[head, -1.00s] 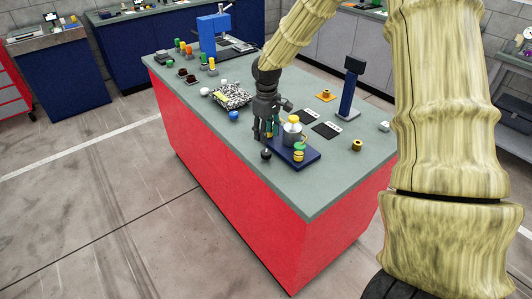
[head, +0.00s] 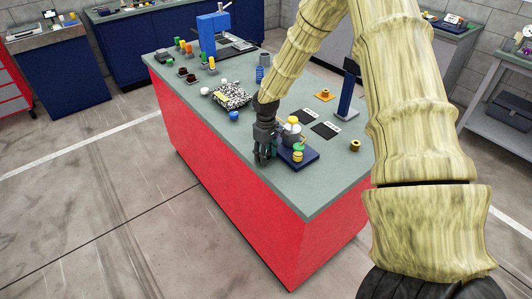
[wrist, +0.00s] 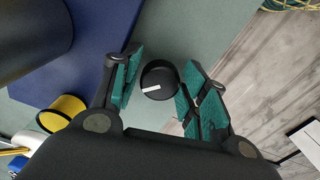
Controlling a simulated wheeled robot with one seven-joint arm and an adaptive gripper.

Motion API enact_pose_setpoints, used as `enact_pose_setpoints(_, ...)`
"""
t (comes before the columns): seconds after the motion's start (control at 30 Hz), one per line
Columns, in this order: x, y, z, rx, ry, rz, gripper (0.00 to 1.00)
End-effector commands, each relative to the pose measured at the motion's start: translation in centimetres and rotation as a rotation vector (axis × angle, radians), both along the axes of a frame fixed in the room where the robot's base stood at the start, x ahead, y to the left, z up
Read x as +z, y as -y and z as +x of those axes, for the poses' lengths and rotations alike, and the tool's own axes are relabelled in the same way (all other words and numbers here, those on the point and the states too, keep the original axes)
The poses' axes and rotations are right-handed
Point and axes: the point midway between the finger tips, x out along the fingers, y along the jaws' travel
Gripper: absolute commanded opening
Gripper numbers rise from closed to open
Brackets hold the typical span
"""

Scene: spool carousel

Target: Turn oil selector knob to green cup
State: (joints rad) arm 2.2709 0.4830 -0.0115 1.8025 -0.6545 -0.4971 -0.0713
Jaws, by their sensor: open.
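The selector knob (wrist: 158,80) is a round black knob with a white pointer line, seen from above in the wrist view. Its line points left and slightly down in that picture. My gripper (wrist: 160,74) is open, with one teal-padded finger on each side of the knob; the right pad lies close to its edge, and I cannot tell if it touches. In the head view my gripper (head: 264,158) hides the knob at the front left of the dark blue base (head: 307,163). A green cup (head: 298,147) and a yellow cup (head: 298,156) stand on that base.
A pale can with a yellow top (head: 292,121) stands on the base behind the cups. A blue ball-like item (head: 234,115) and a speckled board (head: 234,95) lie farther back left. A dark blue post (head: 349,92) stands at right. The bench's front edge is close to my gripper.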

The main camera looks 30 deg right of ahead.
Motion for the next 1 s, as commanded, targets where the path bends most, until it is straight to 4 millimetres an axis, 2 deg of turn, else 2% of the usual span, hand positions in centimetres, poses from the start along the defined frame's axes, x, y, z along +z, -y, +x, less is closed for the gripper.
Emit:
enact_pose_setpoints(0.27, -0.12, 0.0, -0.01, -0.001, 0.0, 0.0, 0.44)
enact_pose_setpoints(0.47, -0.11, 0.02, -0.02, -0.001, 0.0, 0.0, 0.11)
enact_pose_setpoints(0.77, -0.13, 0.04, -0.04, -0.025, -0.001, 0.0, 0.1)
enact_pose_setpoints(1.0, -0.16, 0.03, -0.03, -0.139, -0.001, -0.002, 0.1)
